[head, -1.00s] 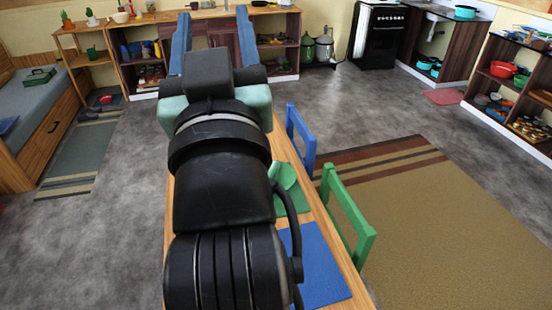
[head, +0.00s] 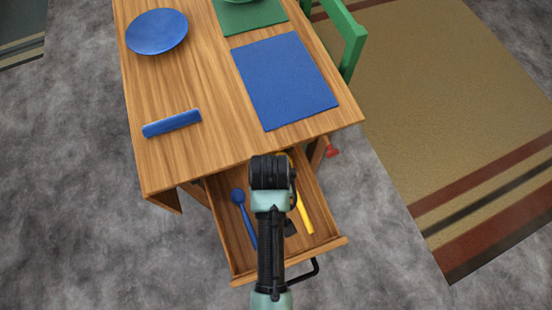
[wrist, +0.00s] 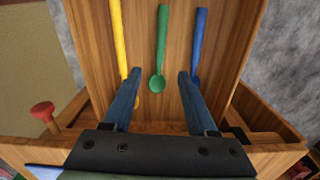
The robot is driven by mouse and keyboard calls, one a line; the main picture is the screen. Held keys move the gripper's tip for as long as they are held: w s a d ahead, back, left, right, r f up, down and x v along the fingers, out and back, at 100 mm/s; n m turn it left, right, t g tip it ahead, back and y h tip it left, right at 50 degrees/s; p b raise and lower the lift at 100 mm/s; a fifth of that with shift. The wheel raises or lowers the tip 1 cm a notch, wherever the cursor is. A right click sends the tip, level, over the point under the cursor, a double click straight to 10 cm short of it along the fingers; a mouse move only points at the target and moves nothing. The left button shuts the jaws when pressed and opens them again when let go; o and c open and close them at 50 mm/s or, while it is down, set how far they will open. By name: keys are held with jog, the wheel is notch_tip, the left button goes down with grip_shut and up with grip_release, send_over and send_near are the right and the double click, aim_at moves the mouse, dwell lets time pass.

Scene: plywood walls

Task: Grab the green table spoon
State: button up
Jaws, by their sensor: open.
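The green spoon (wrist: 160,55) lies in an open wooden drawer (wrist: 135,20), between a yellow utensil (wrist: 118,40) and a blue spoon (wrist: 199,45). Its bowl end points toward my gripper. My gripper (wrist: 158,74) is open and empty, its two blue fingers spread on either side of the green spoon's line in the wrist view. I cannot tell its exact height above the spoon. In the head view my arm hides the green spoon and the fingers; the blue spoon (head: 243,215) and yellow utensil (head: 303,212) show on either side of it.
The drawer (head: 235,265) sticks out of the wooden table (head: 200,90), with a black handle (head: 312,268) at its front. A green chair (head: 350,40) stands right.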

notch_tip(320, 180, down, 12)
jog(key=shift+w+r+b, duration=0.1)
jog(key=shift+r+b, duration=0.15)
jog(key=shift+b, duration=0.9)
grip_shut()
